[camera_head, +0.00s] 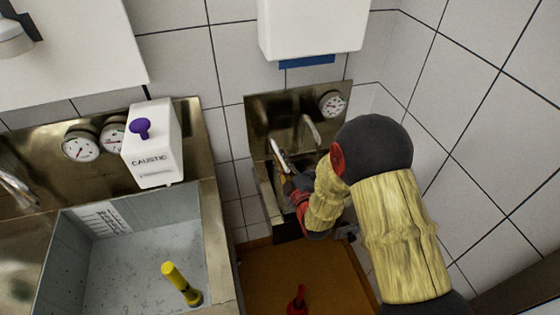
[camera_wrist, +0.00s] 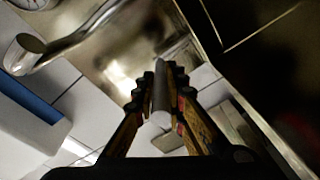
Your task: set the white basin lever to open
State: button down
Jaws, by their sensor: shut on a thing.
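The white basin lever (camera_head: 278,152) is a pale, slim rod at the small steel basin (camera_head: 265,190), in the middle of the head view. It slants up and to the left, in front of the steel back panel. My gripper (camera_head: 287,178) reaches it from the right, with its fingers around the lower part. In the wrist view, my gripper (camera_wrist: 161,78) is shut on the lever (camera_wrist: 160,112), which lies between the two ridged fingers. The lever's base is hidden behind my gripper and arm in the head view.
A curved spout (camera_head: 311,130) and a gauge (camera_head: 332,104) sit close right of the lever. A white box (camera_head: 310,28) hangs above. A large grey basin (camera_head: 75,245), a CAUSTIC container (camera_head: 152,145) and a yellow-handled tool (camera_head: 180,283) are left. A red object (camera_head: 298,300) stands below.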

jog(key=shift+w+d+f+n+g+y+b, duration=0.1)
jog(key=shift+w+d+n+g+y+b, duration=1)
jog(key=shift+n+g+y, duration=1)
jog(key=shift+w+d+f+n+g+y+b, duration=0.1)
jog(key=shift+w+d+n+g+y+b, duration=0.55)
jog(key=shift+w+d+n+g+y, duration=1.1)
jog(key=shift+w+d+n+g+y+b, duration=0.85)
jog(key=shift+w+n+g+y, duration=0.85)
jog(key=shift+g, duration=1.25)
jog(key=shift+s+a+n, duration=0.1)
jog(key=shift+s+n, duration=0.2)
jog(key=shift+n, duration=0.05)
jog(key=c, duration=1.8)
grip_release()
jog(key=shift+w+r, duration=0.1)
